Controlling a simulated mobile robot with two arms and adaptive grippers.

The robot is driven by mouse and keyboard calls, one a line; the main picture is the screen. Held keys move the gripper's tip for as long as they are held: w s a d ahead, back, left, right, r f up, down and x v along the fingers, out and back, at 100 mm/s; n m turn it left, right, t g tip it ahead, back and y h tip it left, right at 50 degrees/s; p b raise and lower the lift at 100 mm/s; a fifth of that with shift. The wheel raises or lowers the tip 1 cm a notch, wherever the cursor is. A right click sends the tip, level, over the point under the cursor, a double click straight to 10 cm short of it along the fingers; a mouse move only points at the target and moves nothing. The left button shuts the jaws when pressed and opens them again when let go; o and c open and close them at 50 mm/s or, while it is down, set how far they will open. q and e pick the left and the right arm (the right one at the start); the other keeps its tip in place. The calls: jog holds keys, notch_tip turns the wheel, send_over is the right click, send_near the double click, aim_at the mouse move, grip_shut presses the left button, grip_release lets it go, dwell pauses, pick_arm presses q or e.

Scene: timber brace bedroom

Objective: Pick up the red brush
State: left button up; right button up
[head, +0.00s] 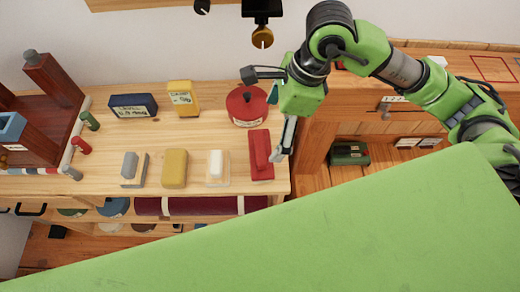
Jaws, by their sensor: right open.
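The red brush (262,155), a red block with a raised narrower grip on top, lies at the right end of a row on the light wooden bench top (105,182). My right gripper (265,115) comes in from the upper right and is open. One dark finger reaches left above the round red container, and the other grey finger hangs down close to the brush's right side. Whether that finger touches the brush I cannot tell. My left gripper is not in view.
A round red container (246,106) stands just behind the brush. White (217,164), yellow (174,168) and grey (131,167) blocks lie to its left. Blue (133,105) and yellow (183,97) labelled blocks stand behind. A wooden cabinet (345,115) adjoins on the right.

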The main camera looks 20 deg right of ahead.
aim_at(262, 147)
jog(key=x, duration=0.3)
jog(key=shift+a, duration=0.1)
jog(key=shift+w+f, duration=0.15)
jog(key=shift+f, duration=0.15)
jog(key=shift+p+x, duration=0.75)
jog(key=shift+x, duration=1.65)
jog(key=shift+a+f, duration=0.2)
jog(key=shift+f, duration=0.1)
jog(key=shift+c, duration=1.2)
jog(key=c, duration=1.4)
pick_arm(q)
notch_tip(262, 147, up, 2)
pick_arm(e)
jog(key=shift+c, duration=0.2)
